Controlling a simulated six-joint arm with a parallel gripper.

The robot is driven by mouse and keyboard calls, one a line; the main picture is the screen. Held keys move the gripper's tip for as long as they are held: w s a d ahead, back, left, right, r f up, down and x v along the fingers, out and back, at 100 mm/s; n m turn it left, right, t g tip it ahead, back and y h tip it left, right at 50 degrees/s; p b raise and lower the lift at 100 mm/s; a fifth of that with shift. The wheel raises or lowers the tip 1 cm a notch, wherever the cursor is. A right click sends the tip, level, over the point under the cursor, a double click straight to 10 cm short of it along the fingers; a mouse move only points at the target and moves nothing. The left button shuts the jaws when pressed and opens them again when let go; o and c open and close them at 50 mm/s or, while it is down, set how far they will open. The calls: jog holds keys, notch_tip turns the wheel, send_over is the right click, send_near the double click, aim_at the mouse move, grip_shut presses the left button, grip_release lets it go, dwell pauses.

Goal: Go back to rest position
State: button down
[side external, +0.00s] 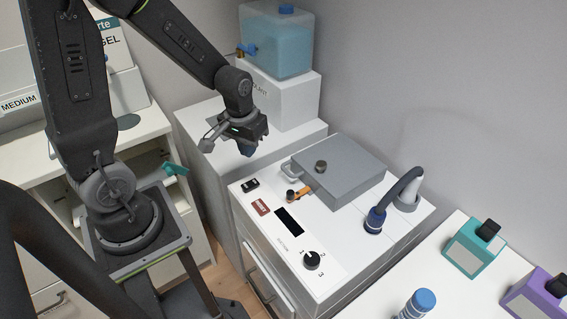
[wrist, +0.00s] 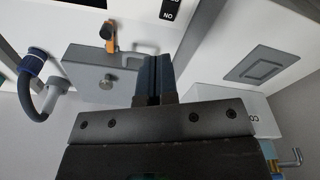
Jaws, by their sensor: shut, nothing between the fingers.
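My gripper (side external: 247,149) points down at the left of the white machine, above the white cabinet top, and holds nothing. In the wrist view my gripper (wrist: 155,62) has its two dark blue fingers together. The machine (side external: 310,256) has a grey lid (side external: 341,169) with a round knob, which is closed flat on its top. The lid also shows in the wrist view (wrist: 78,70). My gripper is apart from the machine and its controls.
A blue liquid tank (side external: 277,45) stands on a white box behind my gripper. A dark hose (side external: 400,190) curves at the machine's right. A teal container (side external: 464,255), a purple container (side external: 535,296) and a blue-capped bottle (side external: 417,303) are at the lower right. Shelves stand at left.

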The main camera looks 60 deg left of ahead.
jog(key=s+d+r+m+t, duration=0.2)
jog(key=s+d+r, duration=0.2)
jog(key=r, duration=0.4)
jog(key=s+d+r+m+t, duration=0.2)
jog(key=s+d+r, duration=0.2)
jog(key=r, duration=0.5)
jog(key=shift+s+r+m+t, duration=0.15)
jog(key=shift+s+m+t, duration=0.2)
jog(key=shift+s, duration=0.3)
jog(key=m+g, duration=0.6)
jog(key=m, duration=1.2)
send_over(255, 182)
notch_tip(255, 182, down, 16)
jog(key=shift+r, duration=0.15)
notch_tip(255, 182, down, 14)
